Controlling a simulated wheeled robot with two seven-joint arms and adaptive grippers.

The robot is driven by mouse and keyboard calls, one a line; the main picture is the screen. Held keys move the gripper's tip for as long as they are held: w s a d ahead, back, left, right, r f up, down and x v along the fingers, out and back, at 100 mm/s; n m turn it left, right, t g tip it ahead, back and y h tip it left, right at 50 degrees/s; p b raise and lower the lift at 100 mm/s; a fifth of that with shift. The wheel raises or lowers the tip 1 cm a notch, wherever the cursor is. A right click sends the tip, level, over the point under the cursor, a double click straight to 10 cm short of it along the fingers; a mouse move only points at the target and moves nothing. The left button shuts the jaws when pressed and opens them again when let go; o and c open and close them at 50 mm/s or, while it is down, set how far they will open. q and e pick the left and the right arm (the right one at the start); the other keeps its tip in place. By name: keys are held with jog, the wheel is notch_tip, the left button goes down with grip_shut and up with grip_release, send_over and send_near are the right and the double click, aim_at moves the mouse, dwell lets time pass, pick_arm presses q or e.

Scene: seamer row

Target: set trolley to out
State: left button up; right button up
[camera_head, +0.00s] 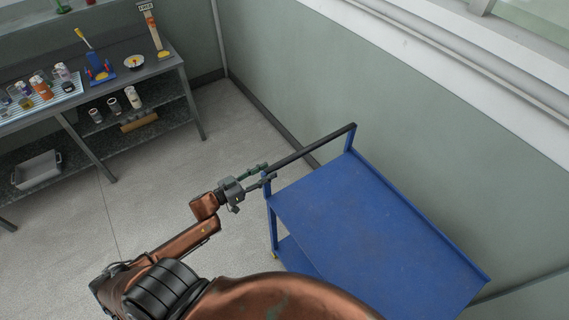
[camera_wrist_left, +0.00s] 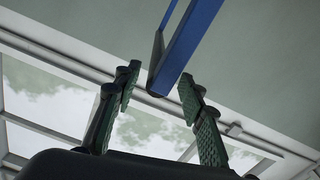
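The blue trolley (camera_head: 365,225) stands beside the grey-green wall, with a flat upper shelf and a lower shelf partly in view. Its black push handle (camera_head: 315,146) runs across the far end between two blue posts. My left gripper (camera_head: 266,173) is at the left end of that handle, close to the left post. In the left wrist view the left gripper (camera_wrist_left: 160,95) has its two green fingers apart, with the blue post end (camera_wrist_left: 180,50) between and beyond them. I cannot tell whether a finger touches it. My right gripper is not in view.
A dark workbench (camera_head: 120,85) with bottles, a blue stand (camera_head: 99,72) and a white bowl (camera_head: 134,62) stands at the upper left. A grey bin (camera_head: 37,170) is on its lower shelf. The wall closes off the right side. Bare floor (camera_head: 150,190) lies between bench and trolley.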

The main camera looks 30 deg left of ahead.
aim_at(283, 163)
pick_arm(q)
jog(key=shift+x, duration=3.9)
jog(key=shift+c, duration=0.4)
grip_shut()
